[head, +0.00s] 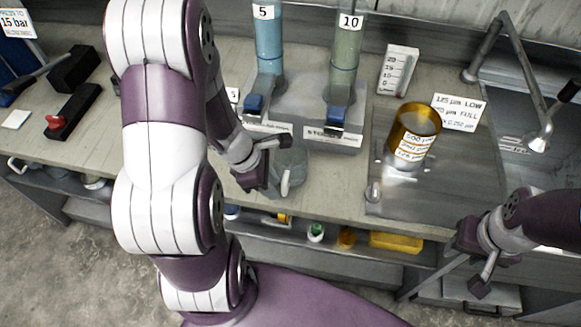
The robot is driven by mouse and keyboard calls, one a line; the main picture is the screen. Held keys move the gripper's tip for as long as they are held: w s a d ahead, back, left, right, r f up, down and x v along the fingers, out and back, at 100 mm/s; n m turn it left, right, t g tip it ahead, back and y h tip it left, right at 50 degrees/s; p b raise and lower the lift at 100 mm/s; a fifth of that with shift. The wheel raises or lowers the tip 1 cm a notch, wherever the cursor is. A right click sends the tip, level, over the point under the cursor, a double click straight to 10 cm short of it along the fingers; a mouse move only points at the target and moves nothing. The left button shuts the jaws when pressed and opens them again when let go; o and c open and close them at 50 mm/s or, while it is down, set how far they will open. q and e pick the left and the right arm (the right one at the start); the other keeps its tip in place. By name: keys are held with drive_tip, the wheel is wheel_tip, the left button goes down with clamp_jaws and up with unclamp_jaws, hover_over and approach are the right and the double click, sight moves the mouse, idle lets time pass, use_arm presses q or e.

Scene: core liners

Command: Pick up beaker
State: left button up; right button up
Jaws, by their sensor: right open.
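A grey, see-through beaker (291,168) with a pale handle stands upright at the front edge of the bench, below the blue and green columns. My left gripper (264,163) is at the left side of the beaker. Its two dark fingers show apart, one near the rim and one lower at the left. Whether they touch or grip the beaker cannot be made out, and the gripper overlaps part of it. My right gripper (470,262) is open and empty at the lower right, in front of the bench and far from the beaker.
A blue column (270,45) and a green column (345,65) with taps stand right behind the beaker. An amber container (414,130) stands on a metal tray (400,200) to the right, near a bent metal spout (517,65). A shelf with small items runs below the bench.

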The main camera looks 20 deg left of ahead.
use_arm(q)
drive_tip(key=x, duration=0.2)
drive_tip(key=w+b+x, duration=0.1)
drive_tip(key=x, duration=0.2)
drive_tip(key=shift+s, duration=0.15)
clamp_jaws()
use_arm(e)
drive_tip(key=shift+w+f, duration=0.3)
drive_tip(key=shift+f, duration=0.55)
